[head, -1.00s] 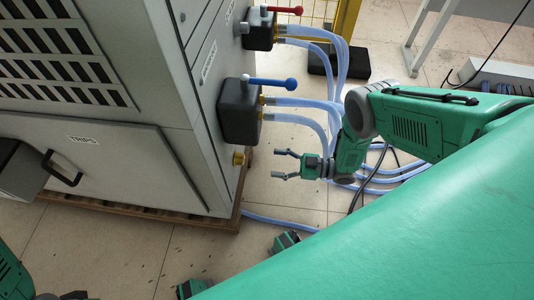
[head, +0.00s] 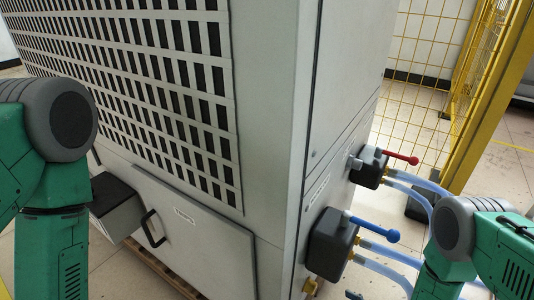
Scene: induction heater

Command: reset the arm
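My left arm (head: 55,150) stands upright at the left edge; its gripper is below the picture and out of view. My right arm (head: 480,240) comes in at the lower right, bent downward in front of the blue hoses. A small dark tip at the bottom edge looks like part of my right gripper (head: 353,295). The rest of that gripper is cut off, so its opening cannot be told. No object shows in either hand.
The grey heater cabinet (head: 270,120) fills the middle. Its side carries a red-handled valve (head: 370,166) and a blue-handled valve (head: 332,244), with blue hoses (head: 408,256) near my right arm. A dark box (head: 116,206) juts out by my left arm. A yellow fence (head: 415,110) stands behind.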

